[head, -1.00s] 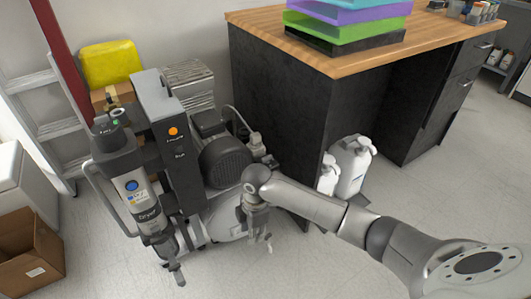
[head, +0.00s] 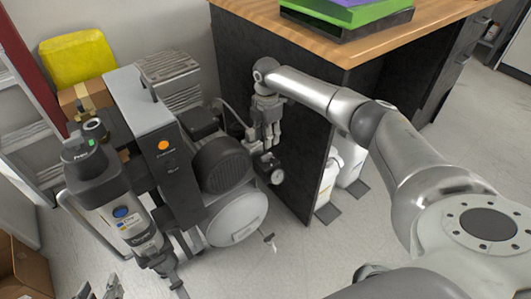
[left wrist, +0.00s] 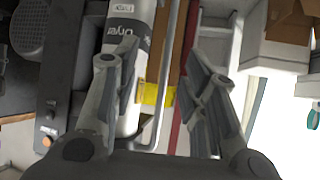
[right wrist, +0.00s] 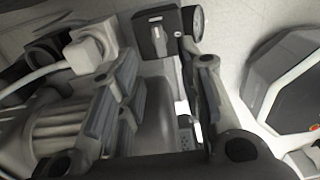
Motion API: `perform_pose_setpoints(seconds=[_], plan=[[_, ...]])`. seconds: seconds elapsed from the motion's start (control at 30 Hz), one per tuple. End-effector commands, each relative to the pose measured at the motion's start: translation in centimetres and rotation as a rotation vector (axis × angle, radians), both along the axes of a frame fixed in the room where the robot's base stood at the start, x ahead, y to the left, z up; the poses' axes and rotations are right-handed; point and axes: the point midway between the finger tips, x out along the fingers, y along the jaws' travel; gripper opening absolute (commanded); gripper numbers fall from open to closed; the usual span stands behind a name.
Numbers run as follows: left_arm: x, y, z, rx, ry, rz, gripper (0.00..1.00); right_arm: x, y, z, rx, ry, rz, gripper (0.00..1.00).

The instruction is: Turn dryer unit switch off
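My left gripper (left wrist: 162,57) is open and empty, close in front of the dryer body. My right gripper (head: 268,138) hangs above the gauge side of the compressor. In the right wrist view its fingers are apart, with a black box with a grey lever (right wrist: 157,38) beyond them.
A grey panel with an orange knob (head: 163,146) stands between dryer and compressor motor (head: 222,165). A gauge (head: 277,176) sits near the dark cabinet side (head: 300,150).

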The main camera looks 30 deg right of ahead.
Motion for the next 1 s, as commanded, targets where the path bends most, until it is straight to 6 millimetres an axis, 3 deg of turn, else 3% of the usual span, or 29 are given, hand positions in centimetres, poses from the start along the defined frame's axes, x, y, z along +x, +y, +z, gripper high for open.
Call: perform_pose_setpoints(seconds=[0.43,0.7,1.0], plan=[[4.0,-2.0,6.2,-0.09,-0.383,-0.026,0.4,0.0,0.1,-5.2,0.001,0.001,0.001,0.34],[4.7,-2.7,10.0,-0.14,-0.577,-0.038,0.4,0.0,0.0,-7.5,0.0,0.001,-0.001,0.34],[4.8,-3.0,11.7,-0.161,-0.66,-0.043,0.4,0.0,0.1,-8.3,0.0,0.001,0.0,0.34]])
